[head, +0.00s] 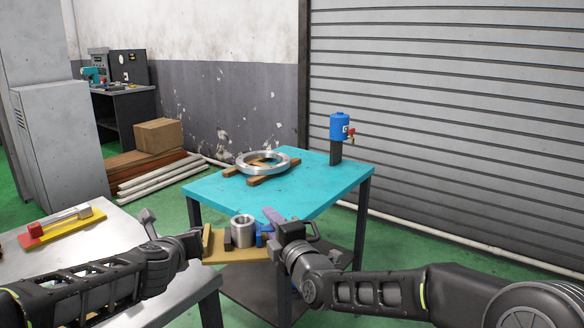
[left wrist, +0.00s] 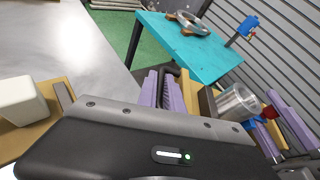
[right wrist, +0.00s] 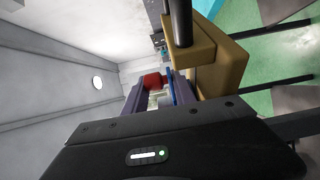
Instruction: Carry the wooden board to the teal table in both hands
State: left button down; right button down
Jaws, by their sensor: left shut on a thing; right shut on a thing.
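The wooden board (head: 236,256) hangs between my two grippers in the head view, in front of the teal table's near edge. It carries a silver metal cylinder (head: 242,232) and a small blue part (head: 263,236). My left gripper (head: 203,243) is shut on the board's left end. My right gripper (head: 272,232) is shut on its right end. The teal table (head: 315,187) stands just beyond and to the right. In the left wrist view the cylinder (left wrist: 238,102) and a red part (left wrist: 270,111) show. The right wrist view shows the board (right wrist: 222,70) close up.
A metal ring (head: 250,168) on wooden blocks and a blue canister (head: 341,127) on a stand occupy the teal table's far part. Its near part is clear. A grey metal table (head: 130,235) stands at the left, holding a red and yellow fixture (head: 62,228).

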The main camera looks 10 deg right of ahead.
aim_at(305, 187)
jog(key=i+l, duration=0.4)
jog(key=i, duration=0.2)
jog(key=i+l, duration=0.4)
jog(key=i, duration=0.15)
jog(key=i+l, duration=0.4)
jog(key=i, duration=0.2)
